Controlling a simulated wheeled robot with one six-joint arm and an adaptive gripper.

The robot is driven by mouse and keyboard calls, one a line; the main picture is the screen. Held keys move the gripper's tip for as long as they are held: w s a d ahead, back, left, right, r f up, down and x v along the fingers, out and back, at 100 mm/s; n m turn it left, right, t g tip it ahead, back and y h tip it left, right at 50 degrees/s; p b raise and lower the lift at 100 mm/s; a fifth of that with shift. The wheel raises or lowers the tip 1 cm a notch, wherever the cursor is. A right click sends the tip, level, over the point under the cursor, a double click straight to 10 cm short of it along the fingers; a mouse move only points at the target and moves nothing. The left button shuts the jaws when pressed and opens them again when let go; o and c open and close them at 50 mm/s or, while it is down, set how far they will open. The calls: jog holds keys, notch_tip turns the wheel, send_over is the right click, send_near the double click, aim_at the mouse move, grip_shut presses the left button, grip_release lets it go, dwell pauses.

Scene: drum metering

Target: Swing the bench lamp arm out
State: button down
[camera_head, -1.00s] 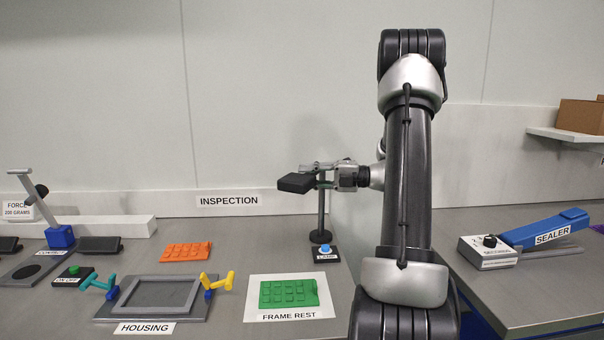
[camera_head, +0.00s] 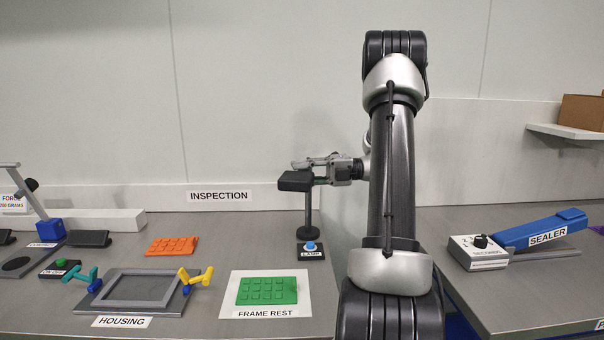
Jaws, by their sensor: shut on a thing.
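The bench lamp stands at the back edge of the bench, with a dark upright post (camera_head: 308,215) on a round foot. Its flat black head (camera_head: 295,182) sits at the top of the post, reaching a little left of it and towards me. A blue button on a dark block labelled LAMP (camera_head: 310,247) is in front of the foot. My gripper (camera_head: 312,169) comes in from the right at the height of the lamp head and is shut on the lamp arm. The fingers largely hide the lamp arm.
A green frame lies on the FRAME REST mat (camera_head: 300,303). The HOUSING fixture (camera_head: 107,303), with teal and yellow clamps, and an orange frame (camera_head: 172,246) are to the left. A blue sealer (camera_head: 540,230) stands on the right bench. The wall is close behind the lamp.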

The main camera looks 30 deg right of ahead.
jog(key=c, duration=1.5)
grip_release()
jog(key=shift+f, duration=0.25)
jog(key=shift+r, duration=0.1)
jog(key=v, duration=0.7)
jog(key=shift+s+d, duration=0.1)
jog(key=shift+d, duration=0.15)
